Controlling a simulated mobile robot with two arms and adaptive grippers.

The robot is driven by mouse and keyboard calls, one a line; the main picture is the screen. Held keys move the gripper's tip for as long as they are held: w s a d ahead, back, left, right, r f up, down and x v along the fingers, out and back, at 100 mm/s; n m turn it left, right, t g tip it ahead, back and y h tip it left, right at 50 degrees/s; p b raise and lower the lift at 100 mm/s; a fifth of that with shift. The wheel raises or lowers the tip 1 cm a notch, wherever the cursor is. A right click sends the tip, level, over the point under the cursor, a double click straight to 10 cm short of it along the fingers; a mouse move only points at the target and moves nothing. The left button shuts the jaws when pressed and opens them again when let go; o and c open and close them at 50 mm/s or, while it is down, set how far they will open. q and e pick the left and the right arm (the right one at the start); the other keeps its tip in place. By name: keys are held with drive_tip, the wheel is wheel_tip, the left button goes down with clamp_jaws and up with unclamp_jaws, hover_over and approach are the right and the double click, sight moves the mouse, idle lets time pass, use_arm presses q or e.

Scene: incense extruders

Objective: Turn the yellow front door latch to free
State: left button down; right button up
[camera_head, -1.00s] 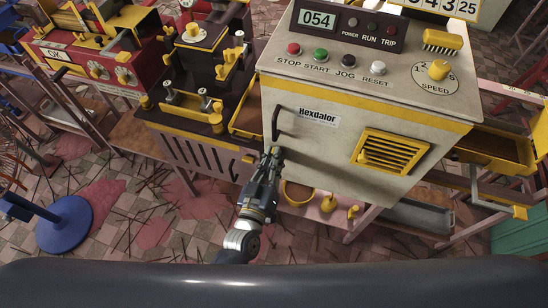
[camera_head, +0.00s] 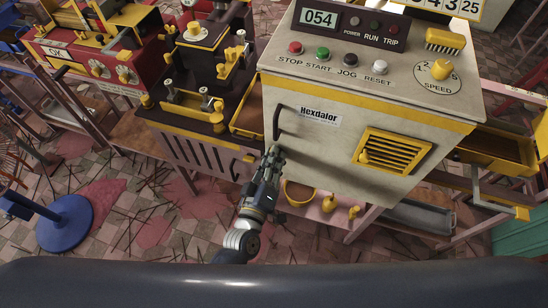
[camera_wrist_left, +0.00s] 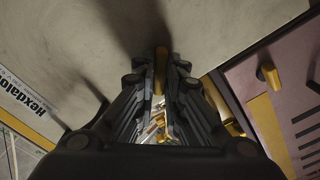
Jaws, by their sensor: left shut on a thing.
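The pale cabinet marked Hexdalor (camera_head: 375,165) has a front door with a black handle (camera_head: 277,122). My left gripper (camera_head: 273,153) reaches the lower left of this door, below the handle. In the left wrist view, my left gripper (camera_wrist_left: 160,65) has its fingertips against the pale panel, closed around a narrow yellow piece, the latch (camera_wrist_left: 159,82). The latch is mostly hidden by the fingers, so its exact angle is hard to tell. In the head view the gripper covers it. My right gripper is out of view.
A yellow louvred vent (camera_head: 392,151) is on the door's right. Buttons and a yellow speed knob (camera_head: 441,69) are on top. A dark and yellow machine (camera_head: 205,85) stands close on the left. A blue round stand (camera_head: 64,223) is on the floor at left.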

use_arm(q)
drive_tip(key=c, duration=1.7)
unclamp_jaws()
drive_tip(key=v, duration=1.2)
drive_tip(key=s+a+f+m+g+y, duration=0.1)
drive_tip(key=s+a+f+m+g, duration=0.15)
drive_tip(key=f, duration=0.75)
drive_tip(key=s+a+f+m+g, duration=0.2)
drive_tip(key=s+a+f+g, duration=0.1)
drive_tip(key=f, duration=0.6)
drive_tip(key=s+a+f+m+g+y, duration=0.1)
drive_tip(key=s+a+f+m+g, duration=0.15)
drive_tip(key=f, duration=0.75)
drive_tip(key=s+a+f+g+y, duration=0.1)
drive_tip(key=s+a+f+g, duration=0.1)
drive_tip(key=s+a+f, duration=0.2)
drive_tip(key=s+a+f+m+g+y, duration=0.1)
drive_tip(key=s+a+f+g, duration=0.2)
drive_tip(key=s, duration=0.6)
drive_tip(key=s+a+f+g+y, duration=0.1)
drive_tip(key=s+a+f+g, duration=0.2)
drive_tip(key=s+f, duration=0.4)
drive_tip(key=shift+s+a+m+y, duration=0.15)
drive_tip(key=shift+a+m+y, duration=0.15)
drive_tip(key=shift+a, duration=0.6)
